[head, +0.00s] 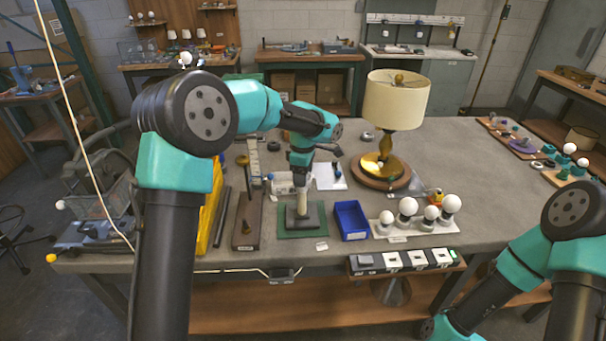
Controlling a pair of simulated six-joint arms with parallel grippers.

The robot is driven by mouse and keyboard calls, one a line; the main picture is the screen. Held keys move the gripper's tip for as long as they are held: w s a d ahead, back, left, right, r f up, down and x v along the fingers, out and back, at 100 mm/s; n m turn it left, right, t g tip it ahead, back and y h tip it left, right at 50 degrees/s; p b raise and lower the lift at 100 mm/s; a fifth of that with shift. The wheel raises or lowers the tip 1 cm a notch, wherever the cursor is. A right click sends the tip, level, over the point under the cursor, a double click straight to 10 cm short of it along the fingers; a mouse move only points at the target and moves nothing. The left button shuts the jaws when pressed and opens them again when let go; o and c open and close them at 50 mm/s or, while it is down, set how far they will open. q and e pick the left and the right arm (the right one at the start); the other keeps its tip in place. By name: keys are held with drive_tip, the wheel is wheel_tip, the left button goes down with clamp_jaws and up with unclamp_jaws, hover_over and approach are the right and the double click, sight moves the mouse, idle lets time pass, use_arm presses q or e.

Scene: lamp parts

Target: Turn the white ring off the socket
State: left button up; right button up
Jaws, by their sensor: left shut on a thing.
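My left gripper (301,185) points straight down and is shut at the top of a pale upright socket (301,204). The socket stands on a dark grey block (312,218) on a green mat (287,233) near the table's front edge. The jaws are around the upper end of the pale column, where the white ring would sit. The ring is too small and too covered by the jaws to make out separately from the socket.
A blue bin (351,235) stands right of the mat, then a tray of white bulbs (408,207). A brass lamp with a cream shade (396,101) stands behind them. A brown block with a post (247,237) is left of the mat.

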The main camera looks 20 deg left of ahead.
idle(0.3)
use_arm(q)
drive_tip(key=n, duration=0.3)
drive_tip(key=o, duration=0.4)
drive_tip(key=c, duration=0.4)
drive_tip(key=shift+r, duration=0.9)
drive_tip(key=shift+r, duration=1.65)
drive_tip(key=shift+r, duration=0.1)
drive_tip(key=shift+r, duration=1.9)
